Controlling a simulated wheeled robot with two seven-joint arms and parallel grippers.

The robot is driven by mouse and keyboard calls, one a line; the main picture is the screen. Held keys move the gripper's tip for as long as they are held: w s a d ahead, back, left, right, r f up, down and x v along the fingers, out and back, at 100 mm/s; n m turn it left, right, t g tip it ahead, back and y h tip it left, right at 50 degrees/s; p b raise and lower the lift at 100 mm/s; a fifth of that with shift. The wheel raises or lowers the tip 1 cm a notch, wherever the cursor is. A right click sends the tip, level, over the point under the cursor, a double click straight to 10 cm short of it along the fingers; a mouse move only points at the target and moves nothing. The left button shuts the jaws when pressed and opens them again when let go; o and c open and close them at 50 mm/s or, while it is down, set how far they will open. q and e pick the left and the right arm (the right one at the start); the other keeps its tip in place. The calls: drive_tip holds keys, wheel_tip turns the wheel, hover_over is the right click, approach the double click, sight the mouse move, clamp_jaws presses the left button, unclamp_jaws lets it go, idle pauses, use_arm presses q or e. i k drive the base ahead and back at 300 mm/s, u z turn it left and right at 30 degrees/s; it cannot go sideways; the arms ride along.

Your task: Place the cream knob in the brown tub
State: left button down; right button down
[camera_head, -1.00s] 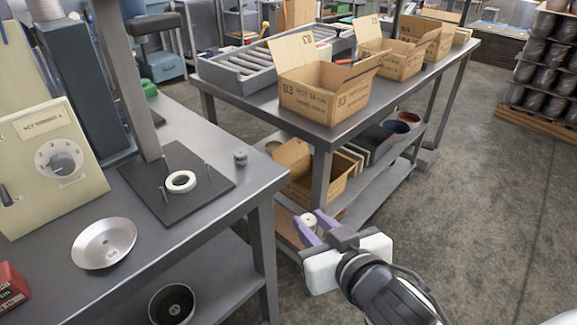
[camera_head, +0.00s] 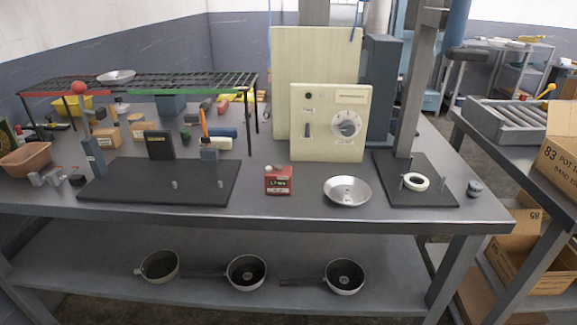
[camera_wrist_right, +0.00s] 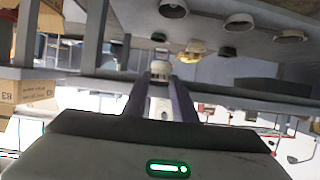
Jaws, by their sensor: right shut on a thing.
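The brown tub (camera_head: 25,158) stands at the far left of the workbench in the head view, with its open top up. My right gripper (camera_wrist_right: 161,80) shows only in the right wrist view. Its two purple fingers are shut on the cream knob (camera_wrist_right: 160,71), which sits at the fingertips. Part of the knob is hidden between the fingers. The tub is not clear in the wrist view. My left gripper is in neither current view.
The workbench (camera_head: 290,215) holds a black plate with posts (camera_head: 150,187), a red box (camera_head: 278,180), a metal dish (camera_head: 347,191) and a cream control box (camera_head: 328,122). A wire rack (camera_head: 140,85) stands behind. Several pans lie on the lower shelf. Small grey parts crowd near the tub.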

sight(34, 168)
drive_tip(key=u, duration=0.6)
drive_tip(key=k, duration=0.85)
drive_tip(key=u, duration=1.5)
drive_tip(key=i, duration=2.15)
drive_tip(key=z, duration=0.85)
